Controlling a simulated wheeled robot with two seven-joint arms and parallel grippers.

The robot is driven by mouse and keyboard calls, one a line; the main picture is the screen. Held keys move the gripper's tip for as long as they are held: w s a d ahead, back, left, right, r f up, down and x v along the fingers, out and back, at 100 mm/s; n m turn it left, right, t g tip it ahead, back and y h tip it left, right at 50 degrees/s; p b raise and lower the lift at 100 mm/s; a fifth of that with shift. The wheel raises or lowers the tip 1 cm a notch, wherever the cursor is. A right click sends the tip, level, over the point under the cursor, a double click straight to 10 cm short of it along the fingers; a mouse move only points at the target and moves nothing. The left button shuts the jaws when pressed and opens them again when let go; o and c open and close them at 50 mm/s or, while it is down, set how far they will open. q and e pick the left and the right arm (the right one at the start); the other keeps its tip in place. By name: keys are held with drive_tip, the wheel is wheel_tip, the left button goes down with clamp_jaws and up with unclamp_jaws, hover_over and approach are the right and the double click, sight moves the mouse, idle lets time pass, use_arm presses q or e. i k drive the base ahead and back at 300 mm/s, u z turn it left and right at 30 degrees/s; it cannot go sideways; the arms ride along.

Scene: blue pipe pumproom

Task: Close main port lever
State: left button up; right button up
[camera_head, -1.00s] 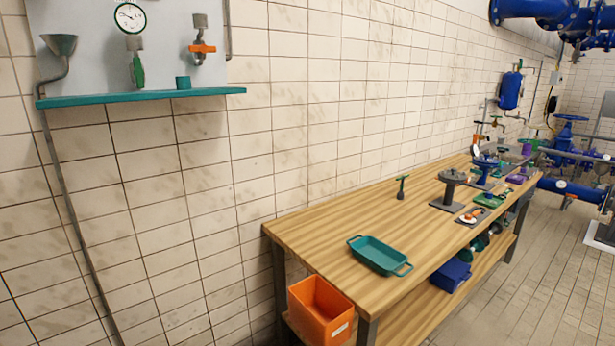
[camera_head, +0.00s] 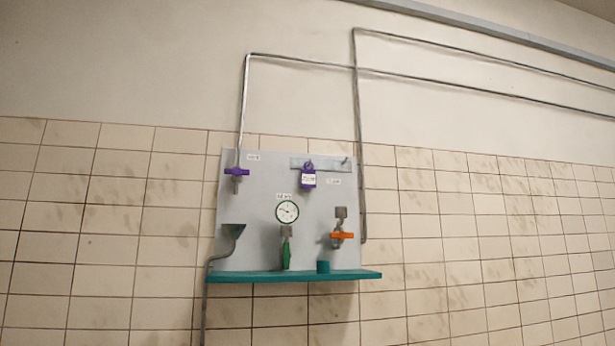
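A grey panel (camera_head: 262,215) hangs on the tiled wall. A purple lever (camera_head: 236,172) lies about level on a pipe at its upper left. An orange lever (camera_head: 343,236) lies about level on a valve at its lower right. A green handle (camera_head: 286,253) hangs down below a round gauge (camera_head: 287,211) with a green rim. The labels are too small to read, so I cannot tell which lever is the main port lever. Neither gripper is in view.
A teal shelf (camera_head: 295,276) sticks out below the panel, with a small teal cup (camera_head: 323,267) on it. A purple tag or lock (camera_head: 308,178) hangs at the upper right. A funnel (camera_head: 233,230) is at the left. Thin pipes run up the wall.

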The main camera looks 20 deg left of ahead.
sight(286, 256)
drive_tip(key=z, duration=0.45)
drive_tip(key=k, duration=0.6)
drive_tip(key=z, duration=0.3)
drive_tip(key=i, duration=1.05)
drive_tip(key=u, duration=1.45)
drive_tip(key=i, duration=0.6)
drive_tip(key=u, duration=0.55)
